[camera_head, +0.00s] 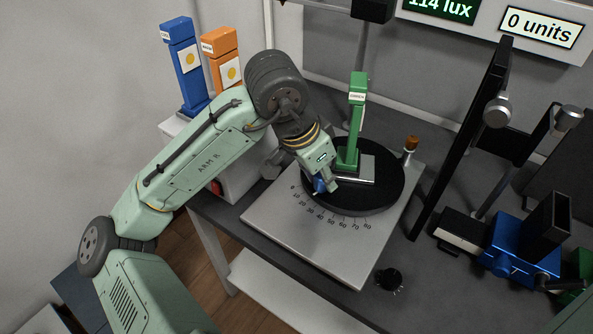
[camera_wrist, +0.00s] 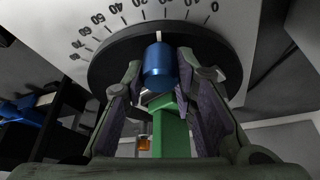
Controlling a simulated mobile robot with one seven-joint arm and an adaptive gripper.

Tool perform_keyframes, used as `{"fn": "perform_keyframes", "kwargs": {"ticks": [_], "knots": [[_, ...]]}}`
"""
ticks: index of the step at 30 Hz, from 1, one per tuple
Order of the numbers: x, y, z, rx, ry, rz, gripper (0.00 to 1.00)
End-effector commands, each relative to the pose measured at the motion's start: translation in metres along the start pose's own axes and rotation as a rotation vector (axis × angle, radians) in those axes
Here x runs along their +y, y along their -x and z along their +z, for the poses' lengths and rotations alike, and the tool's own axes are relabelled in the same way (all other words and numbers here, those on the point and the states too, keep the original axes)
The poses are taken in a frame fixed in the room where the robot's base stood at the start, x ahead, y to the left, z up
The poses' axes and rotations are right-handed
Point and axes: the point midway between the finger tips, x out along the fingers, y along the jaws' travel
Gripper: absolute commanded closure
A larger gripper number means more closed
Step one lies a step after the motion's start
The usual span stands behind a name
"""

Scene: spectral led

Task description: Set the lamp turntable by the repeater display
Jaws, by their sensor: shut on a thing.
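The lamp turntable is a black disc (camera_head: 385,197) on a pale base plate with a printed angle scale. A green lamp post (camera_head: 356,115) stands on it. A blue knob (camera_head: 319,185) sits at the disc's near rim. My gripper (camera_head: 325,180) is shut on this blue knob, which also shows between the fingers in the wrist view (camera_wrist: 160,66). A white mark (camera_wrist: 158,36) on the disc's rim lies near the 20 of the scale. A white display (camera_head: 541,27) at the top right reads 0 units. A green display (camera_head: 441,8) beside it reads 114 lux, its top cut off.
A blue post (camera_head: 184,62) and an orange post (camera_head: 224,60) stand at the left behind my arm. A tall black panel (camera_head: 465,135) and a blue device (camera_head: 521,250) stand right of the turntable. A black dial (camera_head: 389,279) sits near the bench's front edge.

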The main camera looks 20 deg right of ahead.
Motion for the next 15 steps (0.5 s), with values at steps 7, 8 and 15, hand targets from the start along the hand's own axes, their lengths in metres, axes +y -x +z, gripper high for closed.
{"fn": "perform_keyframes", "kwargs": {"ticks": [7, 8, 15], "knots": [[0.0035, -0.0017, -0.0039, 0.001, -0.001, 0.000, 1.00], [0.0035, -0.0017, -0.0039, 0.001, -0.001, 0.000, 1.00], [0.0035, -0.0017, -0.0036, 0.000, -0.002, 0.001, 0.66]]}}
